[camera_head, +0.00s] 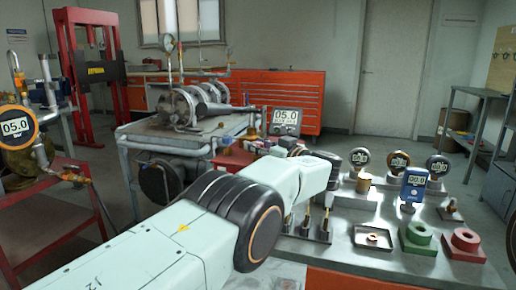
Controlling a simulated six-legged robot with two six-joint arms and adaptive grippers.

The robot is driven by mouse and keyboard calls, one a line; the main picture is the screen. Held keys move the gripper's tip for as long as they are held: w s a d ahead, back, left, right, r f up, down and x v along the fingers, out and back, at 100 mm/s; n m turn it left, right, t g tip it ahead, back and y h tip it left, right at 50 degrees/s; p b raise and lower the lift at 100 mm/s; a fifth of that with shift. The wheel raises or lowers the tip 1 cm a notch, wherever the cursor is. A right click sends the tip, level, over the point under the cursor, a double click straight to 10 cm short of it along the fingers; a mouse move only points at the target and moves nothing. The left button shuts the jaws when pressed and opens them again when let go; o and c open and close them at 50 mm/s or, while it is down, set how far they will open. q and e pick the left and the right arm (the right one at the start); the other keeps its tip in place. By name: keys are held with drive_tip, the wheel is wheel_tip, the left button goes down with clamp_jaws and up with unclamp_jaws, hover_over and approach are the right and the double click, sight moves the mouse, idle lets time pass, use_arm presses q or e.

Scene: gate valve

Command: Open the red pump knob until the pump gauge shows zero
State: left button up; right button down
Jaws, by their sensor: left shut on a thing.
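The pump gauge (286,117) is a grey box with a digital display that reads about 05.0. It stands behind the red pump (232,158), which is partly covered by my left arm. My left arm comes in from the lower left and bends back at the wrist toward the pump. My left gripper (272,147) is small and partly hidden at the pump, below the gauge. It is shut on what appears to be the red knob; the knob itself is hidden. My right gripper is not in view.
A valve assembly (190,104) lies on the table behind. At left is another digital gauge (16,127) reading 05.0.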

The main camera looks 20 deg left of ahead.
sight(258, 143)
use_arm(q)
drive_tip(key=shift+r, duration=0.35)
drive_tip(key=o, duration=0.8)
drive_tip(key=shift+c, duration=0.2)
drive_tip(key=o, duration=0.4)
drive_tip(key=shift+f, duration=0.2)
wheel_tip(258, 143, up, 10)
